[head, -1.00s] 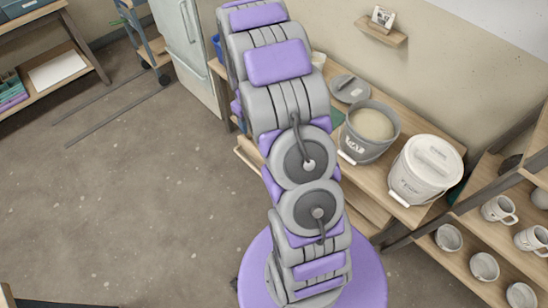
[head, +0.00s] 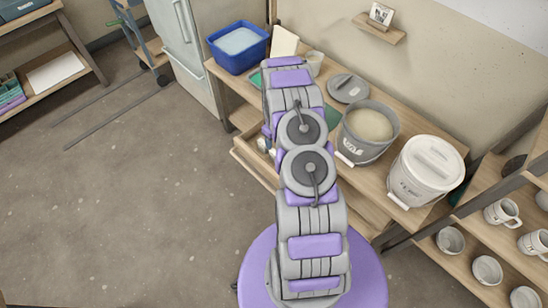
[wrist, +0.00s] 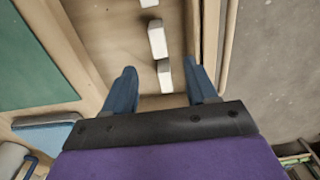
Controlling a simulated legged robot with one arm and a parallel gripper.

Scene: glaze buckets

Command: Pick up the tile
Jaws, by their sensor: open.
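In the wrist view, several small white blocks, which look like tiles, stand in a row in an open wooden drawer. One tile (wrist: 164,75) lies between the fingertips of my gripper (wrist: 160,68), and another tile (wrist: 157,38) is farther up the picture. A third tile (wrist: 148,3) is cut by the top edge. My gripper is open, with its two blue fingers apart over the drawer; I cannot tell whether they touch the tile.
The wooden counter (head: 393,188) holds a blue tub (head: 236,60), a grey bucket (head: 366,145), a lidded white bucket (head: 420,180) and a grey lid (head: 349,88). A green mat (wrist: 35,55) lies beside the drawer. Mug shelves (head: 490,240) stand right. The floor at left is clear.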

